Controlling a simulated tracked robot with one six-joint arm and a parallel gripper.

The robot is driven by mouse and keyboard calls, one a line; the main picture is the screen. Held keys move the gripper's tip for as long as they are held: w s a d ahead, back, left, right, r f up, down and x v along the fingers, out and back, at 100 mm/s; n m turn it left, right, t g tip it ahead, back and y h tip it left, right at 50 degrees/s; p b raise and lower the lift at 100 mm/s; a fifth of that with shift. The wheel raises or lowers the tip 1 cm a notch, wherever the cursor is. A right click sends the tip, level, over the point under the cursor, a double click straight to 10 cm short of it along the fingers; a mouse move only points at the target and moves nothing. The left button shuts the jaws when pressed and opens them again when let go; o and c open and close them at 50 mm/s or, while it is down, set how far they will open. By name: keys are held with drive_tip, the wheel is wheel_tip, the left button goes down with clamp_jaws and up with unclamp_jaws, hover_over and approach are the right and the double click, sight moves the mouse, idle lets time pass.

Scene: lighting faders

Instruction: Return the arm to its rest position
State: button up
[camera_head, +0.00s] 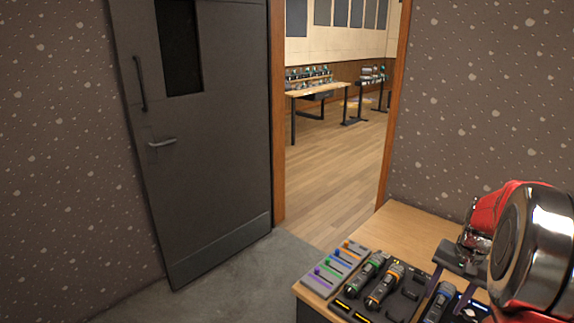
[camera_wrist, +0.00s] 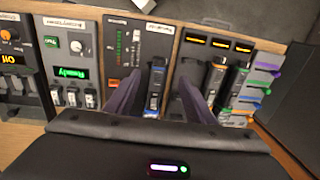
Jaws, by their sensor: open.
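My red and chrome arm (camera_head: 520,245) reaches in from the right over the desk in the head view. My gripper (camera_head: 446,291) points down at the desk's control panels, its fingers partly hidden among them. In the wrist view, my gripper (camera_wrist: 157,92) has its two dark fingers spread apart. A dark upright device with a blue-lit strip (camera_wrist: 154,90) stands between them on a panel. I cannot tell whether the fingers touch it. No held object shows.
The wooden desk (camera_head: 407,232) carries a coloured fader panel (camera_head: 335,270) and handheld devices (camera_head: 384,286). Left is an open grey door (camera_head: 205,150); its doorway shows a room with a table (camera_head: 318,91). In the wrist view, a green-lit panel (camera_wrist: 72,73) lies left.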

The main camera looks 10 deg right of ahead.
drive_tip(key=s+a+r+n+t, duration=0.1)
drive_tip(key=s+a+r+n, duration=0.2)
drive_tip(key=a, duration=0.8)
drive_tip(key=s+a+r+n+t, duration=0.2)
drive_tip(key=s+a+r+n, duration=0.2)
drive_tip(key=a, duration=0.6)
drive_tip(key=s+a+r+n+t, duration=0.1)
drive_tip(key=s+a+r+n, duration=0.2)
drive_tip(key=a, duration=0.8)
wheel_tip(320, 180, up, 3)
drive_tip(key=s, duration=0.3)
drive_tip(key=shift+a+t+h, duration=0.3)
drive_tip(key=shift+t, duration=0.1)
drive_tip(key=shift+f, duration=0.1)
drive_tip(key=shift+c, duration=0.4)
